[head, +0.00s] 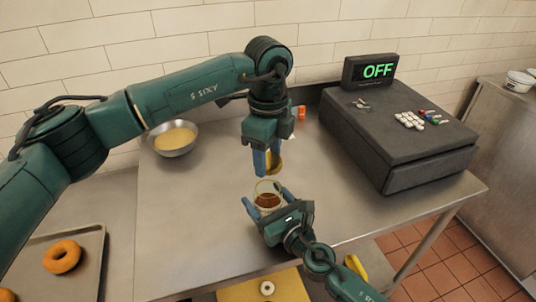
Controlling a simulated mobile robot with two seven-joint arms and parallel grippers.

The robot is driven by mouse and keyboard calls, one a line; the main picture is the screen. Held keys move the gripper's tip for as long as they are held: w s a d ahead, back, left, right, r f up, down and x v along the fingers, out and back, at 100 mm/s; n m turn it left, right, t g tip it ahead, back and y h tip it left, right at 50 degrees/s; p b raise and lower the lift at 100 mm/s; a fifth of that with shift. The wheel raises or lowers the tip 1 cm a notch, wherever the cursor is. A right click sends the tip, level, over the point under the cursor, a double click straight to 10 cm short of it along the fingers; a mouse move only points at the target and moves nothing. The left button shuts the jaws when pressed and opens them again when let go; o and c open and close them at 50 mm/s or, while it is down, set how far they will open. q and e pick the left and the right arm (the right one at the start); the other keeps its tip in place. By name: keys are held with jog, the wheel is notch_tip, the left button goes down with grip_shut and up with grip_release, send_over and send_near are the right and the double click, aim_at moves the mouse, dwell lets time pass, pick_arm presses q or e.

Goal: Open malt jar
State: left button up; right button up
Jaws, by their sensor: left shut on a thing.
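The malt jar (268,199) is a small clear glass jar with brown contents, standing at the middle front of the steel table. Its top rim shows uncovered. My left gripper (266,164) points down just above the jar. It is shut on a golden-yellow round piece, apparently the jar's lid (277,163), held apart from the rim. The fingers hide part of the lid.
A metal bowl of pale yellow liquid (174,138) stands at the back left. A dark boxy machine with an OFF display (378,71) fills the right of the table. A tray with a bagel (62,257) is at lower left. A yellow board (285,287) lies in front.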

jog(key=shift+o, duration=1.2)
jog(key=shift+s, duration=0.1)
